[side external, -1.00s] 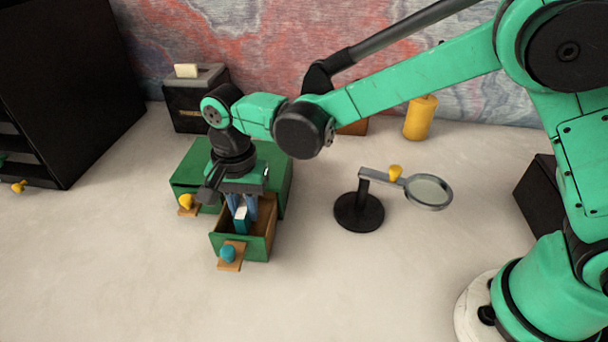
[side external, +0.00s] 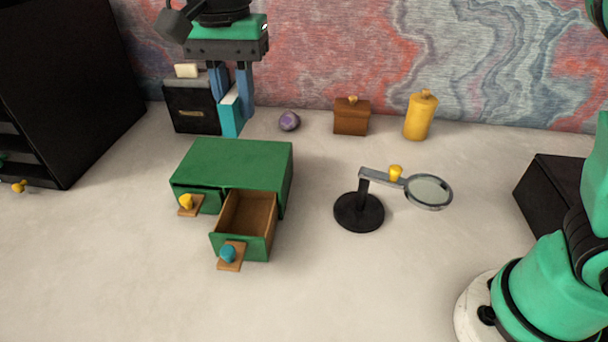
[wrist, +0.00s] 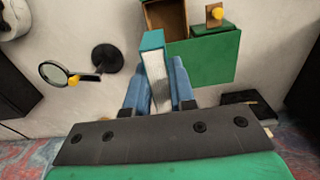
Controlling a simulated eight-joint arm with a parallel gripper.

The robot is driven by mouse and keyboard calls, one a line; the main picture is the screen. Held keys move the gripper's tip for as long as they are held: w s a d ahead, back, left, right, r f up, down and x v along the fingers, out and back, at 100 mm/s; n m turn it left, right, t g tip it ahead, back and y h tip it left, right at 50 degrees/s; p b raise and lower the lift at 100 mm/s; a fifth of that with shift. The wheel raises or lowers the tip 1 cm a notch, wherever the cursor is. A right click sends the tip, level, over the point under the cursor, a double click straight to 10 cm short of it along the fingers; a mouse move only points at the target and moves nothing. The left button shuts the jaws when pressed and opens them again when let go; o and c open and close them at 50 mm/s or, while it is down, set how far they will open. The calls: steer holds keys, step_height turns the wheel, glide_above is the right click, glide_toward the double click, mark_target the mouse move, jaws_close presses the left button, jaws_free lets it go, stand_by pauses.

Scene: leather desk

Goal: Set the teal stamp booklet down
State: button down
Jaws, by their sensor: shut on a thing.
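The teal stamp booklet (side external: 231,113) has a teal cover and white page edges. It is upright between the blue fingers of my gripper (side external: 231,88), which is shut on it. The booklet also shows in the wrist view (wrist: 155,65), where the fingers (wrist: 160,88) press on both of its sides.
A green drawer cabinet (side external: 240,162) has its right drawer (side external: 262,246) pulled out and empty. A magnifier stand (side external: 359,212) stands right of it. A black box (side external: 190,118), a purple ball (side external: 289,121), a wooden box (side external: 351,120) and a yellow canister (side external: 419,118) line the back. The front desk is clear.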

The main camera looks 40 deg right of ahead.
steer(key=s+d+m, duration=0.2)
steer(key=s+d, duration=0.4)
steer(key=s, duration=0.1)
steer(key=m, duration=0.3)
glide_above(359, 260)
step_height(359, 260, down, 2)
step_height(359, 260, down, 20)
steer(key=shift+r, duration=0.2)
steer(key=c, duration=0.7)
jaws_free()
steer(key=shift+c, duration=0.2)
steer(key=shift+r, duration=0.1)
